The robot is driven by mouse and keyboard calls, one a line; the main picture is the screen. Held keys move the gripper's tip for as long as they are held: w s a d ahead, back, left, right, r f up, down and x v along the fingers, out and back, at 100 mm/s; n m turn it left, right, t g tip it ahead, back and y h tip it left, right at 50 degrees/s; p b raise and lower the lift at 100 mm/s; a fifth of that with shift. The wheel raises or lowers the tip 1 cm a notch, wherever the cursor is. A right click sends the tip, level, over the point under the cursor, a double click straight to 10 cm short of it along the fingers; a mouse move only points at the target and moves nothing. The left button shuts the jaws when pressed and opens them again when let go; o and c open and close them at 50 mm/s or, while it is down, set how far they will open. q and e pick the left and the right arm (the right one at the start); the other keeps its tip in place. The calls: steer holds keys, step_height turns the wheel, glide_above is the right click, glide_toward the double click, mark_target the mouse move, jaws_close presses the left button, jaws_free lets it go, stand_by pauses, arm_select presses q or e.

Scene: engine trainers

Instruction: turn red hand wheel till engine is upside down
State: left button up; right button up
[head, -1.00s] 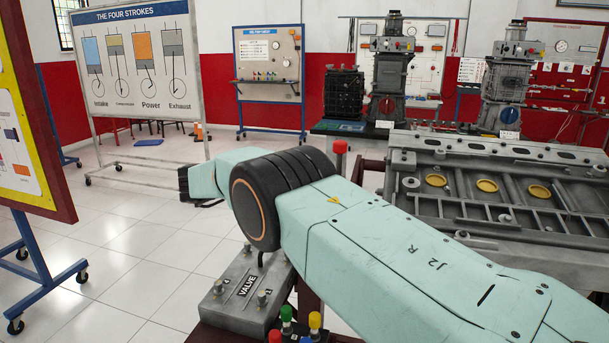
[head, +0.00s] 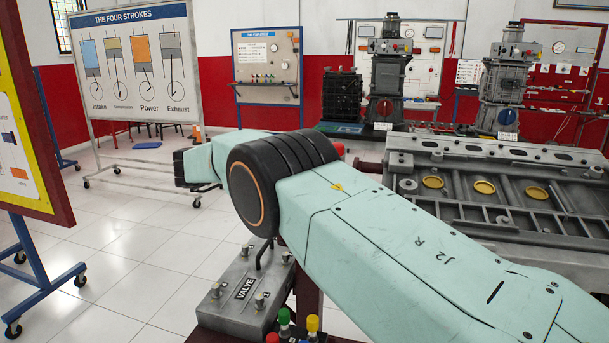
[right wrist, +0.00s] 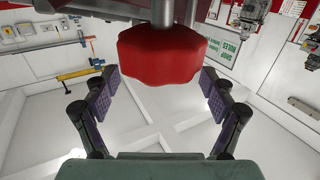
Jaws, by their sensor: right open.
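The red hand wheel (right wrist: 160,58) is large at the top middle of the right wrist view, on a grey shaft. My right gripper (right wrist: 160,82) is open, with one purple-padded finger on each side of the wheel's lower part; I see no clear contact. In the head view my right arm comes in from the right, and its fingers cannot be made out. A small red piece (head: 340,149) shows just behind the arm; I cannot tell if it is the wheel. A grey engine block (head: 480,152) lies at the right. My left gripper is not in view.
A Four Strokes board (head: 143,62) stands at the back left, a yellow-edged board (head: 48,180) at the near left. Tiled floor (head: 130,235) is clear between them. Upright engines stand behind.

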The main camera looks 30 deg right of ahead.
step_height(320, 180, up, 6)
steer(key=shift+a, duration=0.1)
stand_by(0.5)
